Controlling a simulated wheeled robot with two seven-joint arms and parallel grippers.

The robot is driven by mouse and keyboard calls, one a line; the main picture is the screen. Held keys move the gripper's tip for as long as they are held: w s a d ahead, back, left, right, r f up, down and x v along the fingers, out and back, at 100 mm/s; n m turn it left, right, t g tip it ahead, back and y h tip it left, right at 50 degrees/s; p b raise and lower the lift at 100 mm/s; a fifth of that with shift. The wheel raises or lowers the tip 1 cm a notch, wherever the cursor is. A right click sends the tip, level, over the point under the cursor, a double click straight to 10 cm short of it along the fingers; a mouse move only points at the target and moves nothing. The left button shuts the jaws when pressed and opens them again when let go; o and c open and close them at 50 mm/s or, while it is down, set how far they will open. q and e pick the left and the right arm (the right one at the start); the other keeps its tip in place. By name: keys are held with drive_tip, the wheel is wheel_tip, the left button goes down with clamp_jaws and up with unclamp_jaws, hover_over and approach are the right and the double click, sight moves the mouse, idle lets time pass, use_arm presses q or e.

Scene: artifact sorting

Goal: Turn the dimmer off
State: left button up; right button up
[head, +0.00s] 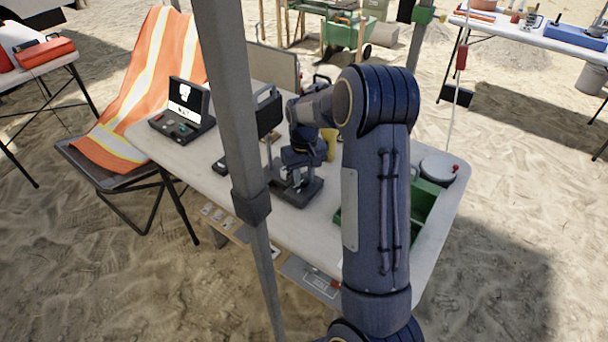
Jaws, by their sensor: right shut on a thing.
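I cannot pick out the dimmer for certain. A dark device with a flat base (312,190) and pale metal parts stands on the white folding table (250,218). My right arm reaches in from the lower right and bends down over the table. My right gripper (293,172) points down at this device and is shut on a part of it. The wrist and the grey pole hide some of the contact, so the exact part held is unclear. My left gripper is not in view.
A grey pole (231,100) stands in front of the table. An open case with a lit screen (185,105) is at the table's left. A green tray (424,198) and a round grey lidded thing (439,168) are at the right. An orange-draped chair (140,90) stands left.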

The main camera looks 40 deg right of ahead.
sight(304, 180)
drive_tip(key=shift+n, duration=1)
drive_tip(key=o, duration=1)
drive_tip(key=shift+r, duration=0.15)
wheel_tip(304, 180, up, 8)
drive_tip(key=shift+f, duration=0.2)
drive_tip(key=shift+f, duration=0.1)
